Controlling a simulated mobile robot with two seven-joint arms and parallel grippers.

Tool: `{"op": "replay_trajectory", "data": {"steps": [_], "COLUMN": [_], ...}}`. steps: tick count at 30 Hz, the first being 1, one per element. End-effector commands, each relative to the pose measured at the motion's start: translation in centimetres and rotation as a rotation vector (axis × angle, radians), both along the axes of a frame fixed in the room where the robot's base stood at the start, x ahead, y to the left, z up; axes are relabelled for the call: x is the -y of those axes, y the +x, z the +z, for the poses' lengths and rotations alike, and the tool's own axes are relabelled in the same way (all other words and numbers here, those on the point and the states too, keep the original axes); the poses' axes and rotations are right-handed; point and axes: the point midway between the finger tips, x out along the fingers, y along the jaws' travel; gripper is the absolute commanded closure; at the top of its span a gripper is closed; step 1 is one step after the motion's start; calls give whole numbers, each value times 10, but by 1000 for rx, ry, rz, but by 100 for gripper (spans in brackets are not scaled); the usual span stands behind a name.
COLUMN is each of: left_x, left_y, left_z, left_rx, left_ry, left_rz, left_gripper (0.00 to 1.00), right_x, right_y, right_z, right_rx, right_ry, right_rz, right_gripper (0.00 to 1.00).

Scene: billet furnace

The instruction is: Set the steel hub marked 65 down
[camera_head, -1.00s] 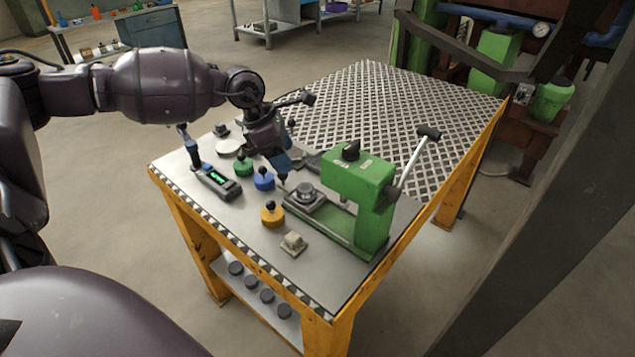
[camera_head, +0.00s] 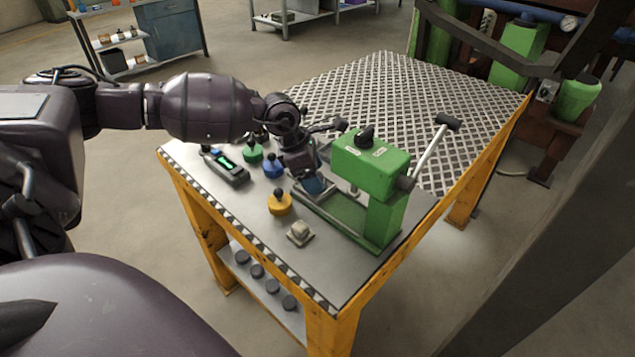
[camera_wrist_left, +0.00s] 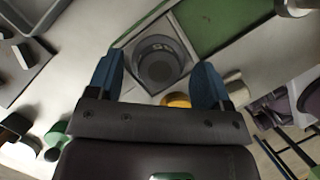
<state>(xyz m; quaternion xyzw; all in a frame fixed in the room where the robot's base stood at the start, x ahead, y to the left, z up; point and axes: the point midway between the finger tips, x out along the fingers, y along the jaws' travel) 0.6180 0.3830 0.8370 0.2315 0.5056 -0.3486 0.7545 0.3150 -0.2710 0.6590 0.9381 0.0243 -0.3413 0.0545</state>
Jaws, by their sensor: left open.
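The round grey steel hub (camera_wrist_left: 157,66) sits in a square plate at the green press (camera_head: 372,165). A small marking shows on its upper rim in the left wrist view, too small to read surely. In the head view my gripper hides the hub. My left gripper (camera_head: 316,186) is over the hub at the press bed. In the left wrist view the blue fingers of this gripper (camera_wrist_left: 158,64) are spread wide, one on each side of the hub, with gaps between. My right gripper is not in view.
Yellow (camera_head: 279,204), blue (camera_head: 273,166) and green (camera_head: 253,153) knobbed pieces stand left of the press. A device with a green display (camera_head: 227,167) and a small pale block (camera_head: 299,233) are nearby. The perforated table top (camera_head: 420,100) behind is clear.

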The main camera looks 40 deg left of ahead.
Motion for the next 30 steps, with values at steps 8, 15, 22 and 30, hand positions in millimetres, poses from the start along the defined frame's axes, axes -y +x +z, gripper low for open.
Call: {"op": "replay_trajectory", "data": {"steps": [8,15,22,30], "left_x": [1,1,1,1], "left_y": [2,1,2,2], "left_z": [-2,-2,-2,1], "left_rx": [3,2,4,4], "left_ry": [0,0,1,1], "left_rz": [1,1,0,0], "left_gripper": [28,65,94,95], "right_x": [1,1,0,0], "right_y": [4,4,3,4], "right_z": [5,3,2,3], "right_rx": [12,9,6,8], "right_ry": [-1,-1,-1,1], "right_rz": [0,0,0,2], "right_gripper": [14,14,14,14]}}
